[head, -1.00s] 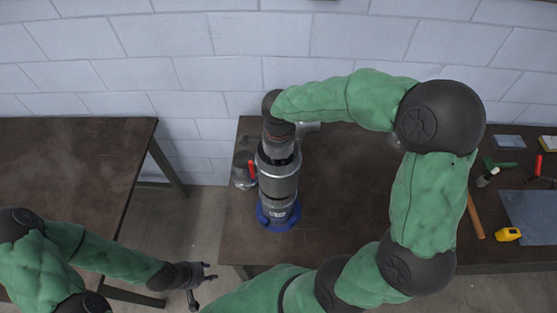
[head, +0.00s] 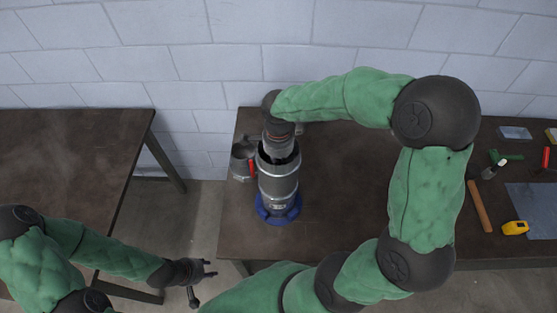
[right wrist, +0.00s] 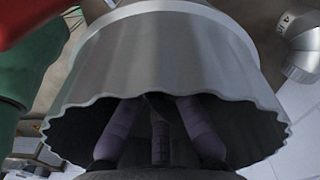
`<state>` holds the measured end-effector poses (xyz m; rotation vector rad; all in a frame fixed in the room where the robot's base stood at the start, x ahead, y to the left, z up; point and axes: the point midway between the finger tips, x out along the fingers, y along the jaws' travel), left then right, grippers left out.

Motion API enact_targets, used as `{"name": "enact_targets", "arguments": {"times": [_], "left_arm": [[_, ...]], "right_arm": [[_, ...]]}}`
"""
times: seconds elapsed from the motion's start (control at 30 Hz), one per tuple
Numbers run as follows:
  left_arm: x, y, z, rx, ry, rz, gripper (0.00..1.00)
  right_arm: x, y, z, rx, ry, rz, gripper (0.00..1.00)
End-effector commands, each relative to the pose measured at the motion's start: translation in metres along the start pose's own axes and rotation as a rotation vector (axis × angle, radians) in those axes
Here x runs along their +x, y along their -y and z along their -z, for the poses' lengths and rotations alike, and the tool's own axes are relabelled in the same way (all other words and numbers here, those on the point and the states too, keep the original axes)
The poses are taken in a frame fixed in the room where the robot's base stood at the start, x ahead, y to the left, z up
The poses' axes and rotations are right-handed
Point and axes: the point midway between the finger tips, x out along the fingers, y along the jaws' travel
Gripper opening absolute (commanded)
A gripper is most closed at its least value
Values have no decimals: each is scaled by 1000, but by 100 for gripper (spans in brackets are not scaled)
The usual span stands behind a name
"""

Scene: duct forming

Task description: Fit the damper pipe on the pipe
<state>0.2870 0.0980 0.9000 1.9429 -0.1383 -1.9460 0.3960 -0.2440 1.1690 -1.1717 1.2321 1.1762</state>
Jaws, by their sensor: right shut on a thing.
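The grey metal damper pipe (head: 278,180) with a red handle (head: 252,166) stands roughly upright in the head view. It is above the lower pipe (head: 280,207), which stands in a blue round base on the right-hand table. Whether the two are joined is hard to tell. My right gripper (head: 281,150) reaches into the damper pipe's top from above and is shut on it. In the right wrist view the crimped rim of the damper pipe (right wrist: 160,70) surrounds my purple fingers; their contact is partly hidden. My left gripper (head: 211,268) is open and empty, left of the table's front edge.
A grey metal fitting (head: 240,160) stands just left of the damper pipe. A grey elbow (right wrist: 303,45) shows in the right wrist view. A hammer (head: 480,206), yellow tape measure (head: 515,228) and other tools lie at right. The left table (head: 60,160) is bare.

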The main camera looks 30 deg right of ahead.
Motion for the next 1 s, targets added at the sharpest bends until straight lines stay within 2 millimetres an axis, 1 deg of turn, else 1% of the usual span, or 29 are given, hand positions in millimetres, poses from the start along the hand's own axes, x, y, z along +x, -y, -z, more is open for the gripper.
{"name": "enact_targets", "arguments": {"times": [0.37,0.4,0.47,0.83,0.93,1.0], "left_arm": [[0,0,0,0,0,0,40],[0,0,0,0,0,0,40],[0,0,0,0,0,0,40],[0,0,0,0,0,0,40],[0,0,0,0,0,0,40],[0,0,0,0,0,0,40]], "right_arm": [[-1,0,0,0,0,2,0],[-1,0,0,0,0,2,18],[-1,0,0,0,0,1,35],[-2,0,0,0,0,0,35],[-9,1,0,0,0,2,35],[-18,1,0,0,0,3,35]]}}
